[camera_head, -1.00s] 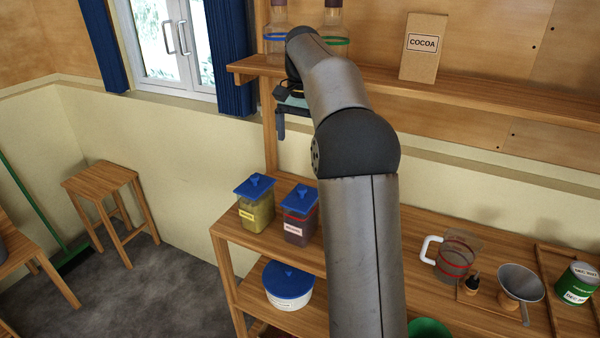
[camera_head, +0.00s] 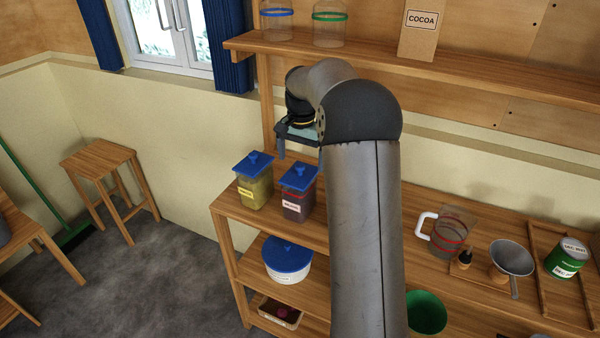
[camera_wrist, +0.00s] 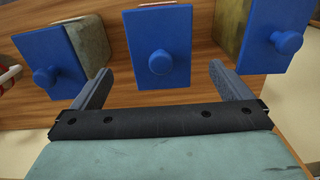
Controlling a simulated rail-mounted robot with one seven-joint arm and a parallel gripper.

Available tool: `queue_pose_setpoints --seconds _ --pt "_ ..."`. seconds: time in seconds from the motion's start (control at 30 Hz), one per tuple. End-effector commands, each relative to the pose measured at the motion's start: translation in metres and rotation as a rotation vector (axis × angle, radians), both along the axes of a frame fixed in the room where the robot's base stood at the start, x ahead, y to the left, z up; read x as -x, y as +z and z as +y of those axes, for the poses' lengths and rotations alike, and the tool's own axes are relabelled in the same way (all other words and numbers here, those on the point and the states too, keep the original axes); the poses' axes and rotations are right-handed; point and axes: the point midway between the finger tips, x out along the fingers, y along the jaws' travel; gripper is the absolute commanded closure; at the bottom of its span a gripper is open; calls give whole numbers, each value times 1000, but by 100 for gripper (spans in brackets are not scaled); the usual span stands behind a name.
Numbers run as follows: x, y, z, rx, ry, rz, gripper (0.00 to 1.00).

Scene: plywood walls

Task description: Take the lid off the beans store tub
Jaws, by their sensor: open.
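Tubs with blue knobbed lids stand on the counter. In the head view, one has yellowish contents (camera_head: 256,194) and one beside it has dark contents and a red band (camera_head: 297,205). Their labels are too small to read, so I cannot tell which is the beans tub. The wrist view shows three blue lids: left (camera_wrist: 47,50), middle (camera_wrist: 150,35) and right (camera_wrist: 270,25), all on. My gripper (camera_wrist: 161,72) is open and empty, with the middle lid's knob between the lines of its fingers. In the head view my gripper (camera_head: 290,143) is above the tubs.
A shelf (camera_head: 400,62) with jars and a cocoa box (camera_head: 418,33) runs above. A white tub with a blue lid (camera_head: 288,265) sits below the counter. A jug (camera_head: 449,235), funnel (camera_head: 512,257) and green tin (camera_head: 567,257) stand to the right.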

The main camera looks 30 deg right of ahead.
Motion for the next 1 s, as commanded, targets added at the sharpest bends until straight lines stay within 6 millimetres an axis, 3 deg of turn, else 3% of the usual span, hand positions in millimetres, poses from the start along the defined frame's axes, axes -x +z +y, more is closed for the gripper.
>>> queue_pose_setpoints --seconds 0.2,0.47,0.5,0.67,1.0 --pt "-1 -29 1 0 -1 1 2" --pt "-1 -34 0 1 -1 -1 2" --pt "-1 -34 0 1 -1 -1 5" --pt "-1 -34 0 1 -1 -1 49" --pt "-1 -32 0 2 -1 -1 50"
